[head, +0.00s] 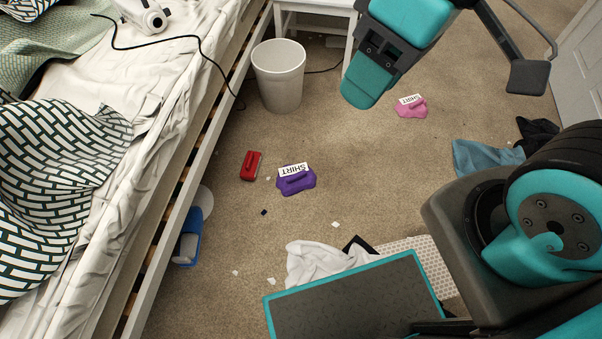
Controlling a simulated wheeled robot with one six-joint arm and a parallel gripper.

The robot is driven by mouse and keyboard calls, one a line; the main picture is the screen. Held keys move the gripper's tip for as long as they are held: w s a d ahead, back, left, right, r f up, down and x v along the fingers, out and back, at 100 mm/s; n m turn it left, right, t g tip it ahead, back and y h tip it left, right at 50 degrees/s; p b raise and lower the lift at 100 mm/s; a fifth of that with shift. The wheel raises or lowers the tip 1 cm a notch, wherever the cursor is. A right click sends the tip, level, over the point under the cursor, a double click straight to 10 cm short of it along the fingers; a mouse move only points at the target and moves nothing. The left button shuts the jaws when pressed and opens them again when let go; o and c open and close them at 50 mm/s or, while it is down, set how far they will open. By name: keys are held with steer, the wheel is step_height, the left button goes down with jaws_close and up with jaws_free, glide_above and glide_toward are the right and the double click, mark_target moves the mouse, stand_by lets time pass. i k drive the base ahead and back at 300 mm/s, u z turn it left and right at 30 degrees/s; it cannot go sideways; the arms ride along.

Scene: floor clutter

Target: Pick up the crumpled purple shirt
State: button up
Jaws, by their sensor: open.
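The purple shirt (296,181) lies as a small crumpled flat heap on the beige carpet, left of the picture's middle. A white label reading "SHIRT" is on it. My gripper (446,82) is at the top right, above the floor, with its parts spread apart and nothing seen between them. It is well up and to the right of the purple shirt, not touching it.
A red object (251,165) lies just left of the shirt. A white bin (279,77) stands behind it, and a bed (100,120) fills the left. A pink labelled shirt (411,107), blue cloth (484,158) and white cloth (318,263) lie on the carpet.

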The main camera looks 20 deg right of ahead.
mark_target(291, 179)
steer(key=z, duration=0.35)
steer(key=i, duration=0.85)
steer(key=u, duration=0.1)
